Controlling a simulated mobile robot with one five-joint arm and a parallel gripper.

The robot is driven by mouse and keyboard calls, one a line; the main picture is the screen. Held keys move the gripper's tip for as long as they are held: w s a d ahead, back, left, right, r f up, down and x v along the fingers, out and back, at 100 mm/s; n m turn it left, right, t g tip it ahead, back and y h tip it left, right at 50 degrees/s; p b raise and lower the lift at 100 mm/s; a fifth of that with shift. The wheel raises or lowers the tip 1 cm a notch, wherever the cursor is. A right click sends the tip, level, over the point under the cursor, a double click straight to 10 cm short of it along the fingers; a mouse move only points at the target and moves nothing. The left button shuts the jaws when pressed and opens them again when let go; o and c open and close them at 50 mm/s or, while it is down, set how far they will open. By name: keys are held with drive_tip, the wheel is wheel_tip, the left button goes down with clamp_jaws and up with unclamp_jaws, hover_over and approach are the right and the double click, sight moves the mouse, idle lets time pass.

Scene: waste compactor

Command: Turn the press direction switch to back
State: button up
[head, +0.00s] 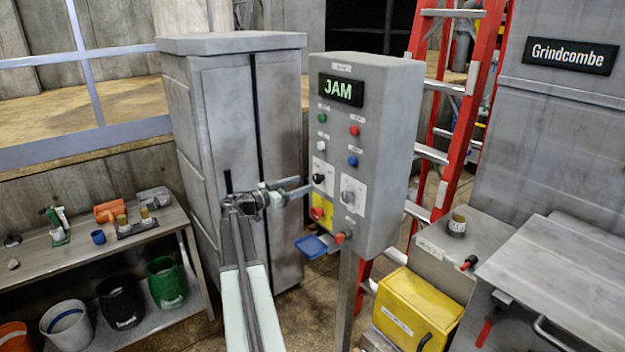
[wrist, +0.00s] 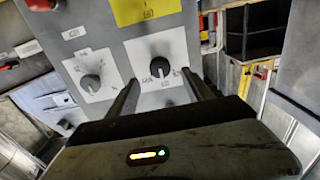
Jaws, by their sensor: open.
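The grey control box (head: 362,130) stands on a post, its display reading JAM. Two rotary knobs sit on white plates on its face: a black knob (head: 318,178) at left and a grey knob (head: 348,197) at right. The labels are too small to tell which is the press direction switch. My gripper (head: 298,186) is open and empty, close to the black knob. The wrist view appears upside down; there my gripper (wrist: 159,77) has its fingers on either side of the black knob (wrist: 160,67), with contact unclear. The grey knob (wrist: 91,83) is outside the fingers.
Coloured buttons (head: 354,131) sit above the knobs, and a yellow plate with a red button (head: 316,214) sits below. A grey cabinet (head: 235,150) stands behind my arm. A red ladder (head: 445,120) and yellow box (head: 418,305) are at right; a workbench (head: 80,260) is at left.

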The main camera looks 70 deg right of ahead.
sight(315, 179)
drive_tip(key=x, duration=0.6)
drive_tip(key=shift+d, duration=0.15)
drive_tip(key=shift+c, duration=0.3)
clamp_jaws()
